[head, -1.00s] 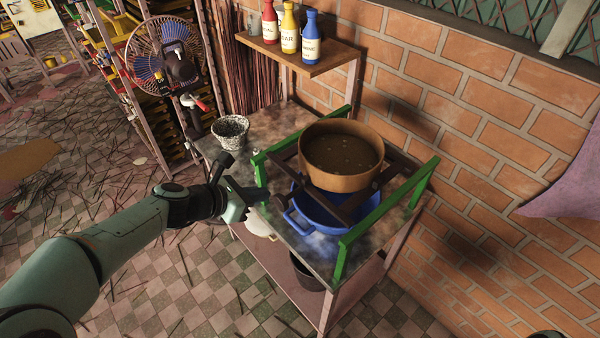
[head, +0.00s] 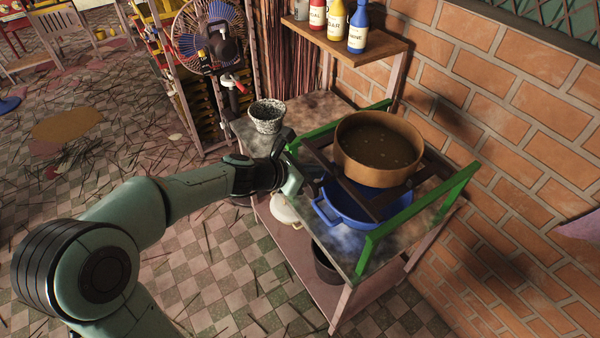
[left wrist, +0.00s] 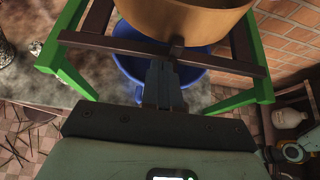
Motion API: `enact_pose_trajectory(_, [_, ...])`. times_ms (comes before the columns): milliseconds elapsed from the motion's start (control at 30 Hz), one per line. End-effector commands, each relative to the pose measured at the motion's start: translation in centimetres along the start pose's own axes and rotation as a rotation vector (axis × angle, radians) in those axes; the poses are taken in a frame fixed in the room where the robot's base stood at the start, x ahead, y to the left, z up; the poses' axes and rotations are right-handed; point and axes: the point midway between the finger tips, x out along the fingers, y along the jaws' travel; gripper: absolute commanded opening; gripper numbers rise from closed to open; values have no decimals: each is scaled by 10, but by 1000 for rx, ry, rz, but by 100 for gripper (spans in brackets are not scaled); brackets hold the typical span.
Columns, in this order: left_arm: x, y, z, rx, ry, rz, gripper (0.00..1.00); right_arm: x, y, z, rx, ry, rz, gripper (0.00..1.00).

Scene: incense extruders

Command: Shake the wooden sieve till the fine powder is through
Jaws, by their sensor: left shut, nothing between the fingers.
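The round wooden sieve (head: 382,170) holds brown powder with small lumps. It rests on dark wooden bars (head: 392,204) across a green frame (head: 418,215). A blue basin (head: 350,212) stands below the sieve. My left gripper (head: 293,178) is shut and empty at the left side of the frame. In the left wrist view its fingertips (left wrist: 164,70) are just below a small dark peg (left wrist: 177,46) on the near bar, in front of the sieve (left wrist: 185,15). I cannot tell whether they touch. My right gripper is not in view.
A speckled pot (head: 267,117) stands at the table's back left. A fan (head: 212,45) stands at the left. A dark bucket (head: 325,262) and a white pot (head: 285,209) are on the lower shelf.

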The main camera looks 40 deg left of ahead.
Motion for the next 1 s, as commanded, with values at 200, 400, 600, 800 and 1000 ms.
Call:
enact_pose_trajectory(200, [21,0,0,1,1,0,0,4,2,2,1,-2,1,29])
enact_pose_trajectory(400, [23,0,1,1,0,1,0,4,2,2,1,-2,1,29])
enact_pose_trajectory(600, [24,0,2,1,0,0,0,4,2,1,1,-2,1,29])
enact_pose_trajectory(800, [52,-1,19,3,-2,-4,0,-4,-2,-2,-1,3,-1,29])
enact_pose_trajectory(1000, [68,0,27,2,-2,0,0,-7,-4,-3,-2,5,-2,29])
